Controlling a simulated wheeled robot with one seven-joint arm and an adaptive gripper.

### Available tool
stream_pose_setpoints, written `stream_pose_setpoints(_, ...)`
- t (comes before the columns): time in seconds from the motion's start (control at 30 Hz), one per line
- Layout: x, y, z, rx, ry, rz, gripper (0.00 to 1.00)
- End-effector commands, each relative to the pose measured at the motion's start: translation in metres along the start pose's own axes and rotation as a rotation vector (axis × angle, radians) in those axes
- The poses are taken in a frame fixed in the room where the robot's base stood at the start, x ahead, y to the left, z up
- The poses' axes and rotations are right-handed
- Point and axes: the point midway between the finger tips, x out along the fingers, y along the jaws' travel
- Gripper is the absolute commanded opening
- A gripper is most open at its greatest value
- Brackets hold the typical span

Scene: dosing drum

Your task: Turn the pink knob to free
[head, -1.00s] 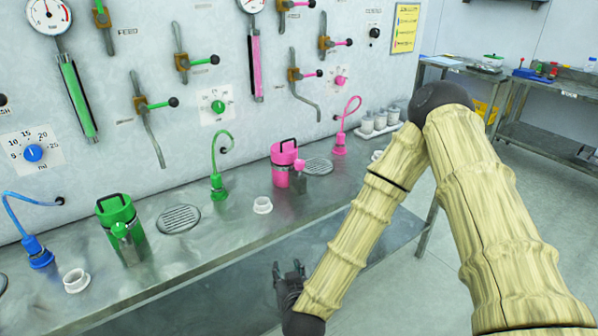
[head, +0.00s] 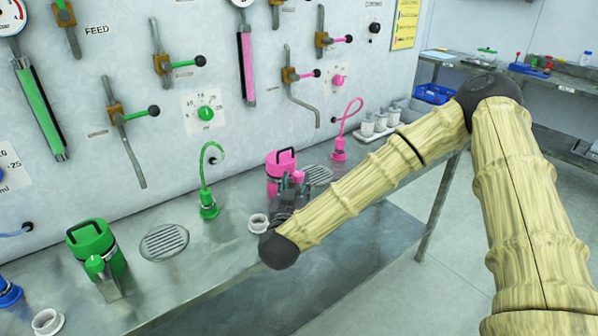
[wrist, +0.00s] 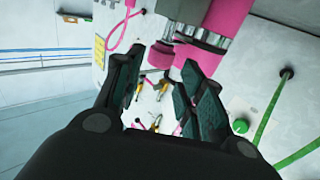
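A round pink dial knob (head: 340,80) sits on a small white plate on the wall panel; its setting is too small to read. A pink lidded drum (head: 281,160) with a black handle stands on the steel bench below. My gripper (head: 296,183) is in front of this drum in the head view and hides its lower front. In the wrist view my gripper (wrist: 165,65) is open, with nothing between its fingers. Pink and silver parts (wrist: 195,52), apparently the drum's tap, show just beyond the right finger. I cannot tell whether they touch.
A pink hose (head: 340,140), small white cups (head: 375,123) on a tray and a round drain grate (head: 318,175) are nearby. Lever valves (head: 292,75) project from the wall. A green drum (head: 92,245) and green hose (head: 208,195) stand left. Floor at right is open.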

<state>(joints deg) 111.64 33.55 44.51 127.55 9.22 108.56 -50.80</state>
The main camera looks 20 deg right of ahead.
Motion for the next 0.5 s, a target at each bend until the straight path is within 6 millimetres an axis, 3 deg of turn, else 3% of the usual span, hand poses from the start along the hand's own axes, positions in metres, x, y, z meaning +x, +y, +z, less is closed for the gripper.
stream_pose_setpoints(0.2,0.034,0.002,-0.001,0.001,0.0,0.004,0.39)
stream_pose_setpoints(0.5,0.054,0.002,0.001,0.0,-0.002,0.001,0.39)
